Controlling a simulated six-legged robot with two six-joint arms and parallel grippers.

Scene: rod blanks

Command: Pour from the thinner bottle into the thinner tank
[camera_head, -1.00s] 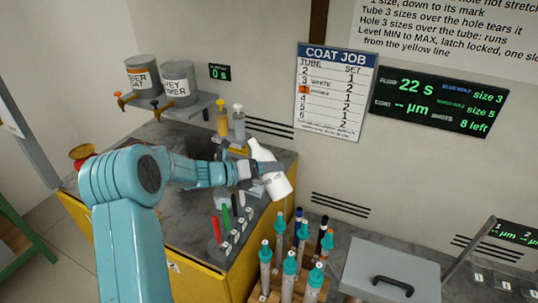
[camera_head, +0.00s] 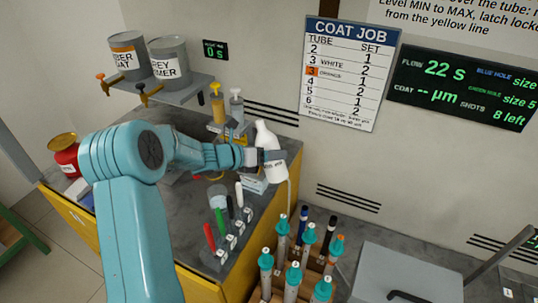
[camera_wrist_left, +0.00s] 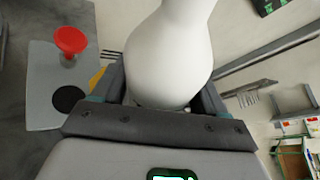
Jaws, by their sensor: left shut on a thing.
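The white bottle (camera_head: 266,137) is held in my left gripper (camera_head: 272,157) above the right part of the counter. It leans slightly, with its neck up and to the left. In the left wrist view the bottle's white body (camera_wrist_left: 170,55) fills the space between the dark fingers, which are shut on it. I cannot pick out the thinner tank with certainty. My right gripper is not in view.
Coloured pens (camera_head: 221,222) and a clear cup (camera_head: 218,196) stand on the counter, left of the bottle. Several teal-capped tubes (camera_head: 293,275) stand in a rack at the front. Two labelled cans (camera_head: 168,62) sit on a shelf at the back left. A grey lidded box (camera_head: 410,275) is at lower right.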

